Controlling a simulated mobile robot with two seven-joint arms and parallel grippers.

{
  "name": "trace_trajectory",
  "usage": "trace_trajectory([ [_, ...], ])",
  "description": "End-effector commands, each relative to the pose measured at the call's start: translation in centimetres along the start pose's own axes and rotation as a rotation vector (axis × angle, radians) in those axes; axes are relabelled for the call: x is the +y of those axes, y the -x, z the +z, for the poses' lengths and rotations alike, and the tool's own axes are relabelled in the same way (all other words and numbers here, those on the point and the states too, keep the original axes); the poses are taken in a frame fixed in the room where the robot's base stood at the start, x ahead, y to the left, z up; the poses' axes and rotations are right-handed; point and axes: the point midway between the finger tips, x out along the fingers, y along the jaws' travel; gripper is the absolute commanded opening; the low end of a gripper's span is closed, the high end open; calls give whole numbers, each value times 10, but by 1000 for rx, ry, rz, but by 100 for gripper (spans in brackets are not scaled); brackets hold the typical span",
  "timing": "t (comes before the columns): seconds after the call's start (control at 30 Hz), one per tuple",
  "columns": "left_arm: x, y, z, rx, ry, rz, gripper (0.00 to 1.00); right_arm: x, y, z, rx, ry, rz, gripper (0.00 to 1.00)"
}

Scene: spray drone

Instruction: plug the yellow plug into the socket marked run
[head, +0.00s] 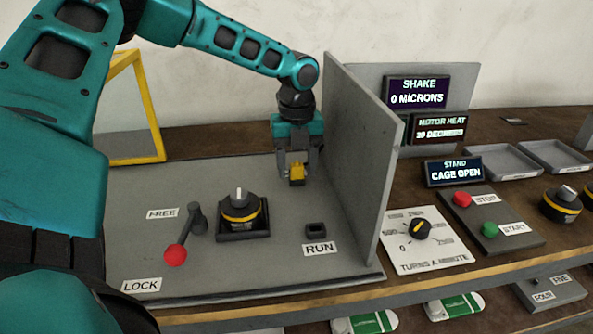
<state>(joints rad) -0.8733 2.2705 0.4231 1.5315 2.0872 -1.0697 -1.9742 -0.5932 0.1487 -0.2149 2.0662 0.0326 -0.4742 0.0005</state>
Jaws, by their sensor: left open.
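The yellow plug (297,174) is a small block at the back right of the grey stand plate, near the upright grey panel. My left gripper (297,170) points down over it from above, with its open fingers on either side of the plug. The socket marked run (316,229) is a small dark block with an opening, in front and slightly right of the plug. Its RUN label (320,249) lies just in front of it. Nothing is in the socket. My right gripper is not in view.
An upright grey panel (355,150) stands close right of the gripper. A motor (240,210) on a dark base and a red-knobbed lever (176,254) stand left of the socket. A sign (455,171) reads CAGE OPEN. The plate between plug and socket is clear.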

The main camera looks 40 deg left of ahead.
Motion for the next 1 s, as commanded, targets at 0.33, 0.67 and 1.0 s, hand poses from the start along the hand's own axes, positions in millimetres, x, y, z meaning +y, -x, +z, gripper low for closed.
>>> trace_trajectory([
  [0.33,0,0,0,0,0,0,55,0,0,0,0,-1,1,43],
  [0.67,0,0,0,1,0,0,55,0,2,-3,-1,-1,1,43],
  [1.0,0,0,0,0,0,0,42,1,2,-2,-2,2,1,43],
])
